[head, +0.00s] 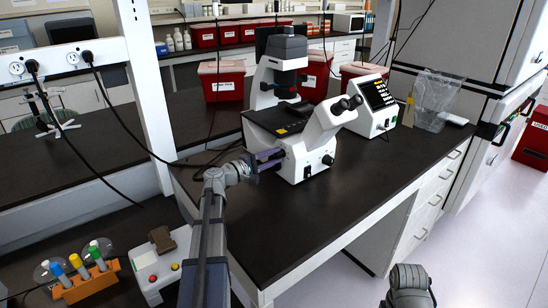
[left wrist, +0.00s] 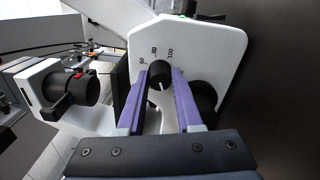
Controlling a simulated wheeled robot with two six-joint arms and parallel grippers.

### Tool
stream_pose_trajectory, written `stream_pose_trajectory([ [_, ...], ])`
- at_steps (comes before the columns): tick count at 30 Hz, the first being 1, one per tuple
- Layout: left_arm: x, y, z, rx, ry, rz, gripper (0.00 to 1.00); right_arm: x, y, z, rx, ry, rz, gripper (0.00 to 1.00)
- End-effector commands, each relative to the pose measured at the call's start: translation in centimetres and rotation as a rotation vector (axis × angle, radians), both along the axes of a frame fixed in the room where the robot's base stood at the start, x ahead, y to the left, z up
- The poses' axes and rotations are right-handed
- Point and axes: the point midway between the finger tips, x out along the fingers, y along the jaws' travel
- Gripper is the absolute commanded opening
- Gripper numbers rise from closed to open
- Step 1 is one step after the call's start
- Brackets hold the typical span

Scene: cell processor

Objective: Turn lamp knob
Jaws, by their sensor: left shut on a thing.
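The white microscope (head: 316,130) stands on the dark bench, with its black stage and eyepieces. In the left wrist view, its white side panel (left wrist: 215,50) carries a printed scale reading about 60, 80 and 100. The round black lamp knob (left wrist: 159,73) sits just below that scale, with a white mark on it. My left gripper (head: 272,157) is at the microscope's left side. Its two purple fingers (left wrist: 162,76) are shut on the lamp knob, one on each side. In the head view the knob is hidden by the gripper. My right gripper is not in view.
Another black knob (left wrist: 204,97) lies close behind the right finger. A white device with a screen (head: 377,105) stands right of the microscope, and red bins (head: 221,82) stand behind. An orange tube rack (head: 86,284) is at the lower left. The bench's front right is clear.

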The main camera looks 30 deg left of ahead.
Motion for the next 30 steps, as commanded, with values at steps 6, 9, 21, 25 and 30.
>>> stream_pose_trajectory([
  [6, 0.0, 0.0, 0.0, 0.001, 0.001, 0.001, 0.50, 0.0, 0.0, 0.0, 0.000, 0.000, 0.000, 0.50],
  [9, 0.0, 0.0, 0.0, 0.001, 0.001, 0.001, 0.61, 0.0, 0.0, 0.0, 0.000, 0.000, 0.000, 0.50],
  [21, -1.2, 0.5, 0.0, 0.001, 0.000, 0.002, 0.64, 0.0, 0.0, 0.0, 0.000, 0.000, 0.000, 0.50],
  [25, -3.2, 1.3, 0.0, 0.001, 0.000, 0.004, 0.64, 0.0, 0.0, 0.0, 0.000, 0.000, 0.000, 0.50],
  [30, -5.6, 2.2, 0.0, 0.001, 0.000, 0.003, 0.64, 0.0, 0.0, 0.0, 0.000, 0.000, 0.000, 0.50],
])
